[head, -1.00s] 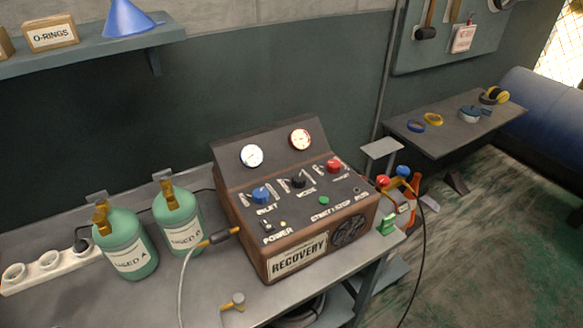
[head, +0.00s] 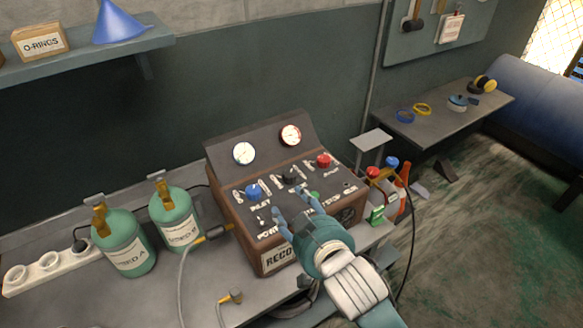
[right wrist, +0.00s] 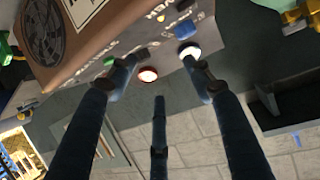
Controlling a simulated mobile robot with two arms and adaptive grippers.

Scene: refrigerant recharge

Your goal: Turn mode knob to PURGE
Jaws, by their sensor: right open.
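The mode knob (head: 290,178) is a small black knob in the middle of the recovery machine's (head: 270,160) sloped panel, between the blue inlet knob (head: 253,191) and a red knob (head: 323,160). My right gripper (head: 290,203) is over the panel's front part, fingers spread and empty, pointing toward the mode knob. It looks just short of the knob; I cannot tell whether a finger touches it. In the right wrist view, the open fingers (right wrist: 160,75) frame the panel and its gauges. The lettering around the knob is too small to read. My left gripper is not in view.
Two green tanks (head: 124,243) (head: 176,220) stand left of the machine. A hose with a yellow fitting (head: 212,236) joins its left side. Bottles with red and blue caps (head: 391,164) stand to the right. A shelf (head: 90,62) hangs at upper left.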

